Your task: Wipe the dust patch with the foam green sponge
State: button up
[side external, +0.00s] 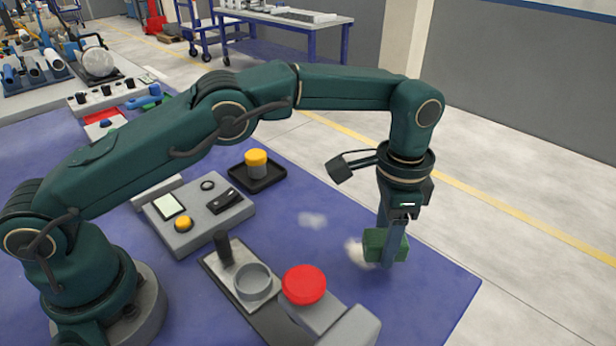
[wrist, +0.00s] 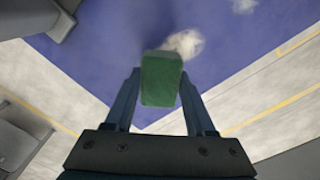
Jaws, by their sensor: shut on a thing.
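The green sponge (side external: 378,245) is a small block held between the fingers of my gripper (side external: 390,250), low over the blue table near its right edge. In the wrist view the sponge (wrist: 161,78) sits between the two fingertips of my gripper (wrist: 160,92). A whitish dust patch (side external: 355,252) lies on the table just left of the sponge, partly hidden by it. In the wrist view the dust patch (wrist: 186,43) shows just beyond the sponge's far end. A second, fainter patch (side external: 312,219) lies farther left. I cannot tell whether the sponge touches the table.
A red round button (side external: 304,284) and a grey fixture with a ring (side external: 254,282) stand in front. A grey control box (side external: 198,214) and a black tray (side external: 270,182) with a yellow-topped piece (side external: 256,163) stand to the left. The blue table (side external: 430,285) is bare right of the sponge.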

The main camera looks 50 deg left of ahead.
aim_at(343, 241)
jog(key=shift+f, duration=0.85)
notch_tip(343, 241, down, 2)
jog(key=shift+s+f, duration=0.1)
jog(key=shift+a, duration=0.85)
jog(key=shift+c, duration=0.6)
jog(key=shift+a, duration=3)
jog(key=shift+d, duration=3.9)
notch_tip(343, 241, up, 7)
jog(key=shift+f, duration=0.1)
jog(key=shift+a+r, duration=0.1)
jog(key=shift+r, duration=0.6)
